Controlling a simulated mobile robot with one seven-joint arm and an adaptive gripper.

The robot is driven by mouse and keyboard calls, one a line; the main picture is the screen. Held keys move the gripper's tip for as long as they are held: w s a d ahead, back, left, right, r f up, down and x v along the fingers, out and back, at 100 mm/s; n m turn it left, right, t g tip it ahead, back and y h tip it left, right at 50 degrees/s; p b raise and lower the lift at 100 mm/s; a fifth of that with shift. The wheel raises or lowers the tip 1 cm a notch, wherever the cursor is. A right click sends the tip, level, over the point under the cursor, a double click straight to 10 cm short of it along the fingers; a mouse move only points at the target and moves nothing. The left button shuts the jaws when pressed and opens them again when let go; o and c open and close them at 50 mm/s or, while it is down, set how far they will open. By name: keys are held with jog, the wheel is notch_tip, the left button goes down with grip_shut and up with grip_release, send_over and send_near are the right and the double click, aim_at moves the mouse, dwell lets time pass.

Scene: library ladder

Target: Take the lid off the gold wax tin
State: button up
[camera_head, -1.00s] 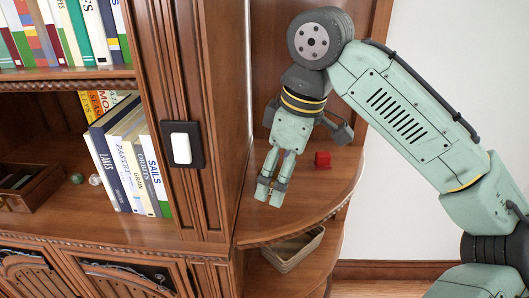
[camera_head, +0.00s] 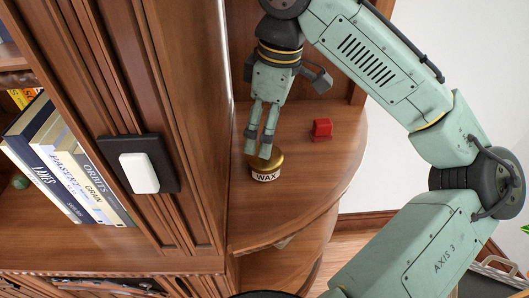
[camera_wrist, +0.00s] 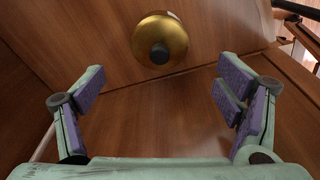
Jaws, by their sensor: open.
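The gold wax tin (camera_head: 265,174) stands upright on the rounded corner shelf, with a gold lid (camera_head: 275,160) on top and a pale label reading WAX. The tin lies beyond the fingertips there. Whether a finger touches the lid cannot be told.
A small red object (camera_head: 322,129) sits on the same shelf, right of the tin. The tall wooden cabinet post (camera_head: 165,110), bearing a white switch (camera_head: 139,173), stands close on the left. Shelf space in front of the tin is clear.

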aim_at(262, 165)
notch_tip(262, 165, down, 6)
jog(key=shift+w+a+r+p, duration=0.1)
jog(key=shift+a+r+p, duration=0.05)
jog(key=shift+p, duration=0.45)
jog(key=shift+c, duration=0.2)
jog(key=c, duration=1.4)
